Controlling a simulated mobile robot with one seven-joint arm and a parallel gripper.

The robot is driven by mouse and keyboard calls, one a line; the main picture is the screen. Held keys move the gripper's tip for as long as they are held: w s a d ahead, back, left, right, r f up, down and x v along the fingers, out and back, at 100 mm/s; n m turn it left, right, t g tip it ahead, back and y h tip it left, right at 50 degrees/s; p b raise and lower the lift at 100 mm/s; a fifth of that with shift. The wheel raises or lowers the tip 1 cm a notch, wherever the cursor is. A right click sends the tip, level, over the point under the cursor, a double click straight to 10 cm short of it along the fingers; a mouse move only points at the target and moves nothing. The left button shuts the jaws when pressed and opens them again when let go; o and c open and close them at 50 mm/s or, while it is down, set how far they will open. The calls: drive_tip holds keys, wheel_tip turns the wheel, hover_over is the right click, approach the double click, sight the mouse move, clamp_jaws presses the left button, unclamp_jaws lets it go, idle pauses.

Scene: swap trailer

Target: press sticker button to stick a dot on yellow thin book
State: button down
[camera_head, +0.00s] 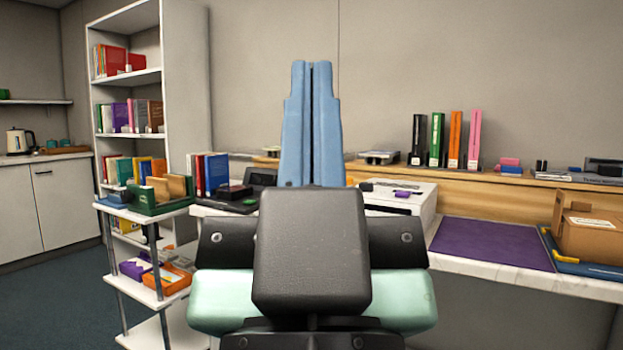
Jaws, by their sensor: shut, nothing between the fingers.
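My gripper (312,66) stands upright in the middle of the view, its two long blue fingers together and empty. It is in front of the wall and touches nothing that I can see. A yellow book spine (158,168) shows among books on the lower shelf of the white bookcase at the left. I cannot tell whether either is the yellow thin book. I cannot make out a sticker button; my gripper and arm hide part of the desk.
A white bookcase (186,80) and a tiered cart (118,207) with bins stand left. The desk holds a white printer-like box (405,198), a purple mat (491,243) and a cardboard box (590,238). Coloured binders (455,140) stand on the wooden ledge. The purple mat is bare.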

wheel_tip(320, 180, up, 40)
drive_tip(key=p, duration=3.9)
drive_tip(key=shift+p, duration=0.4)
drive_tip(key=shift+f, duration=0.1)
drive_tip(key=shift+w, duration=0.1)
